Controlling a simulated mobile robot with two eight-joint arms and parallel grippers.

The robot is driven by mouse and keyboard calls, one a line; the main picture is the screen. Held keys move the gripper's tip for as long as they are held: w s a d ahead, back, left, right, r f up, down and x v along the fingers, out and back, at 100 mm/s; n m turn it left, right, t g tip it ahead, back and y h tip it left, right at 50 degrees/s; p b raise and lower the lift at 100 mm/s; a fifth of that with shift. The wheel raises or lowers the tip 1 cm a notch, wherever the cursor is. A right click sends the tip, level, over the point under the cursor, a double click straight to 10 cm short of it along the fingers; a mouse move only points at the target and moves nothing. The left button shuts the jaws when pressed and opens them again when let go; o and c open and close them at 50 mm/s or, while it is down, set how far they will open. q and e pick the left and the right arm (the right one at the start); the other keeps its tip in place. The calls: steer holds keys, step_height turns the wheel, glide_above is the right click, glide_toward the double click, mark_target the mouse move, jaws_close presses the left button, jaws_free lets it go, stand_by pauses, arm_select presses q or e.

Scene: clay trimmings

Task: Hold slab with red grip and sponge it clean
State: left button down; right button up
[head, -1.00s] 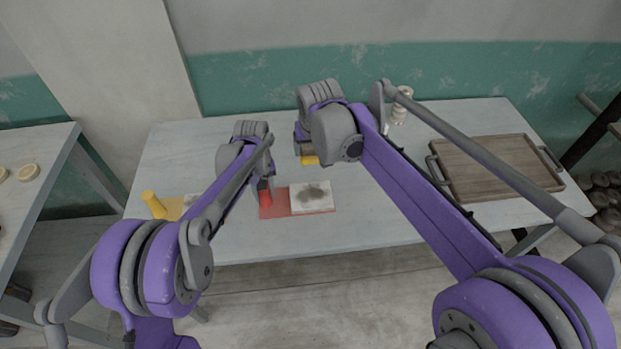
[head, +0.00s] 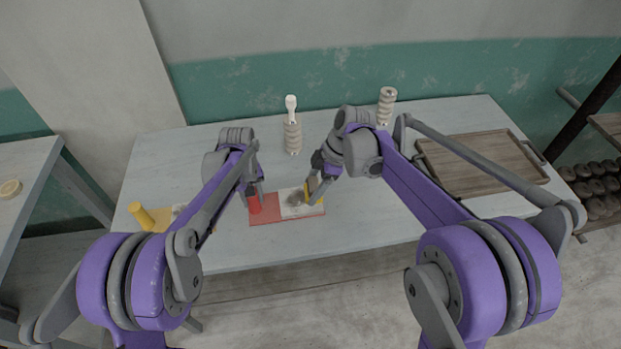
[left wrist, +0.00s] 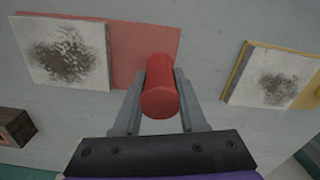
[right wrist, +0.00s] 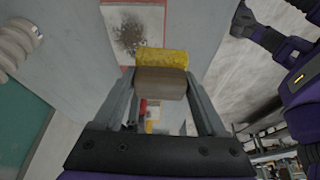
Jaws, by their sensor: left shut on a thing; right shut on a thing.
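A white slab with a dark smudge (head: 288,207) lies on a red board (head: 270,219) with an upright red grip (head: 254,205). In the left wrist view the slab (left wrist: 42,77) and grip (left wrist: 160,92) show clearly. My left gripper (left wrist: 159,100) is shut on the red grip. My right gripper (right wrist: 160,88) is shut on a sponge, yellow (right wrist: 162,57) on one side and brown on the other. In the head view the sponge (head: 307,189) is at the slab's right part. Whether it touches the slab cannot be told.
A second smudged slab (left wrist: 272,80) lies on a yellow board with a yellow grip (head: 141,215) to the left. Ringed holders (head: 293,138) (head: 386,106) stand at the back. A wooden tray (head: 465,180) lies right. A brown block (left wrist: 14,127) shows in the left wrist view.

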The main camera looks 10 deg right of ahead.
steer(key=shift+s+f+n, duration=0.1)
steer(key=shift+f+n, duration=0.15)
steer(key=shift+n, duration=0.05)
steer(key=shift+f, duration=3.3)
steer(key=shift+w+f, duration=0.55)
steer(key=shift+f, duration=0.1)
steer(key=shift+c, duration=0.6)
steer(key=shift+w, duration=4.55)
steer(key=shift+s+a, duration=0.1)
steer(key=shift+a, duration=0.75)
steer(key=shift+s+a, duration=0.15)
steer(key=shift+a, duration=0.05)
steer(key=shift+s+d, duration=0.1)
steer(key=shift+s, duration=4.85)
steer(key=shift+a, duration=0.8)
steer(key=shift+w+a, duration=0.15)
steer(key=shift+a, duration=0.15)
glide_toward(283, 189)
steer(key=shift+w+a+f, duration=0.1)
steer(key=shift+f, duration=1.3)
steer(key=shift+w+a+f, duration=0.1)
steer(key=shift+w+f, duration=0.05)
steer(key=shift+f, duration=1.25)
steer(key=shift+s+a, duration=0.2)
steer(key=shift+a, duration=0.85)
steer(key=shift+s+d, duration=0.1)
steer(key=shift+s, duration=4.85)
step_height(283, 189, up, 8)
